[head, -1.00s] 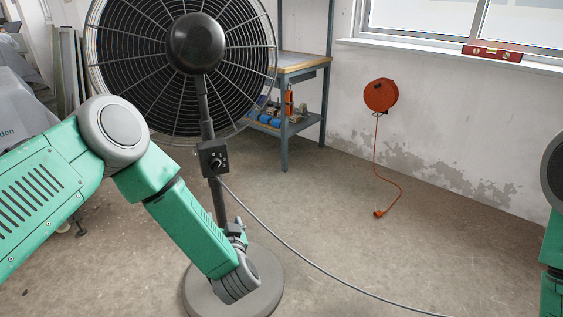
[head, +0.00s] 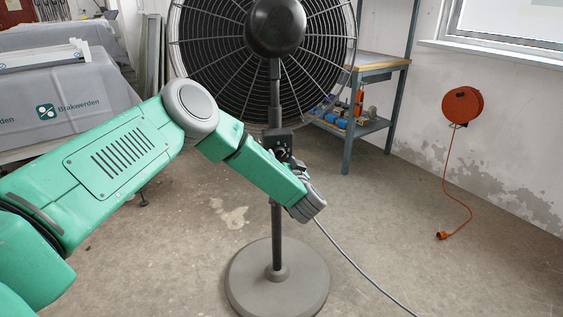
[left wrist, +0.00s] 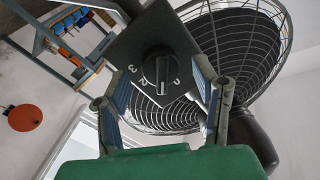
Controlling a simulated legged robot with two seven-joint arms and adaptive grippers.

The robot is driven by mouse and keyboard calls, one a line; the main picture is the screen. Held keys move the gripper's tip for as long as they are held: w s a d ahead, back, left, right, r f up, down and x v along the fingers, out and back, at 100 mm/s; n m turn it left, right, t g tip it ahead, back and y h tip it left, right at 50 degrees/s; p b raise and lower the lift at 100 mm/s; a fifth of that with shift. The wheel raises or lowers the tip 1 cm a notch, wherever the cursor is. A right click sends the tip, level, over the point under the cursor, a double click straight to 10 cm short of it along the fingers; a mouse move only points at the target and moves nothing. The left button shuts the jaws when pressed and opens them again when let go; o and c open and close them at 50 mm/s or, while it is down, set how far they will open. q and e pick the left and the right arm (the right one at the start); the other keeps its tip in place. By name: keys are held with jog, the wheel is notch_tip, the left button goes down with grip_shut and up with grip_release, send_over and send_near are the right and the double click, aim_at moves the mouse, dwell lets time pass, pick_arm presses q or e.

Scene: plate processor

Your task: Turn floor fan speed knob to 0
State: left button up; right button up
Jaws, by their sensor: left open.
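The floor fan (head: 268,98) stands upright on a round grey base (head: 277,283). Its control box (head: 270,140) is on the pole below the fan cage. In the left wrist view the dark round knob (left wrist: 160,75) shows on the face of the box (left wrist: 135,50), with a pale pointer line and white numerals around it; 3 and 2 can be read on the left. My left gripper (head: 288,156) is at the front of the box. In the left wrist view its open fingers (left wrist: 160,95) stand apart on either side of the knob. My right gripper is out of view.
A grey cable (head: 350,260) runs from the fan across the floor to the lower right. A workbench (head: 372,68) stands behind the fan. An orange cable reel (head: 462,105) hangs on the wall. A covered table (head: 60,95) is at the left. Floor to the right is open.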

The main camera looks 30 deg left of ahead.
pick_arm(q)
jog(key=shift+w+a+f, duration=0.1)
jog(key=shift+w+a, duration=0.15)
jog(key=shift+a, duration=0.15)
jog(key=shift+w, duration=0.2)
jog(key=shift+d+r, duration=0.1)
jog(key=shift+r, duration=0.1)
jog(key=c, duration=1.2)
jog(key=shift+o, duration=0.2)
